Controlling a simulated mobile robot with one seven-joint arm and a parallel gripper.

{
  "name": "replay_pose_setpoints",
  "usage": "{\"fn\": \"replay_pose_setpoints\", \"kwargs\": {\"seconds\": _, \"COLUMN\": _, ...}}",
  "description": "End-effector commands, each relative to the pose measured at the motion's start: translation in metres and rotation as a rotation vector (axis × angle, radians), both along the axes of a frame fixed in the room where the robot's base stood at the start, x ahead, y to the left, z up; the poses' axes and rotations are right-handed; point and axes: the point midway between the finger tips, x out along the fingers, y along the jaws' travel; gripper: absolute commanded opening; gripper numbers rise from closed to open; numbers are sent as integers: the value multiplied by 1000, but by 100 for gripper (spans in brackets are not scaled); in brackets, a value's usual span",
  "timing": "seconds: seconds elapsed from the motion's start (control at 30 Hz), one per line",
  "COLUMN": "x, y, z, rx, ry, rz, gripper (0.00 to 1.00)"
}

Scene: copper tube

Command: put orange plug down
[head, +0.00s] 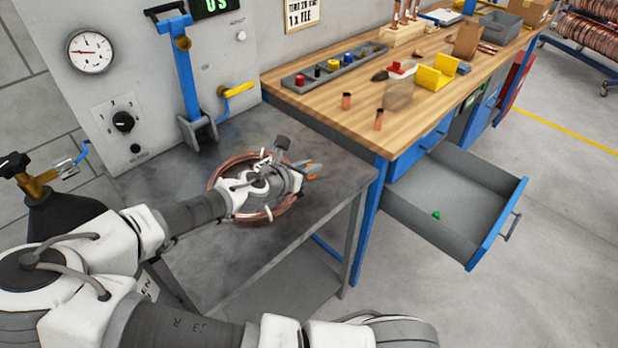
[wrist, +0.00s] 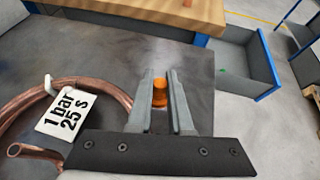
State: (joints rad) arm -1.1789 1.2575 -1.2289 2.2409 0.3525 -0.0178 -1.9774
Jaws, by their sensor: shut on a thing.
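The orange plug (wrist: 160,92) is between the two grey fingers of my gripper (wrist: 160,78) in the wrist view. The fingers are shut on it. Behind the plug in the wrist view is the grey table top. I cannot tell whether the plug touches the table or hangs just above it.
A copper tube coil (head: 222,178) lies on the grey table under my arm; its tag (wrist: 68,112) reads "1 bar 25 s". To the right stands a wooden workbench (head: 440,95) with an open drawer (head: 450,205) holding a small green thing. A blue lever press (head: 183,75) stands behind.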

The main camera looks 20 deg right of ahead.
Motion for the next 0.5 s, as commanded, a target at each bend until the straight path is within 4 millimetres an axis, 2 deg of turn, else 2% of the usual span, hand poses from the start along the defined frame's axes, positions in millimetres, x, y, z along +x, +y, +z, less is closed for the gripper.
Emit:
{"fn": "replay_pose_setpoints", "kwargs": {"seconds": 0.1, "x": 0, "y": -1, "z": -21, "rx": -1, "ry": 2, "rz": -1, "gripper": 0}}
{"fn": "replay_pose_setpoints", "kwargs": {"seconds": 0.2, "x": 0, "y": -1, "z": -33, "rx": -1, "ry": 2, "rz": 0, "gripper": 0}}
{"fn": "replay_pose_setpoints", "kwargs": {"seconds": 0.5, "x": 0, "y": -1, "z": -37, "rx": 0, "ry": 0, "rz": -1, "gripper": 0}}
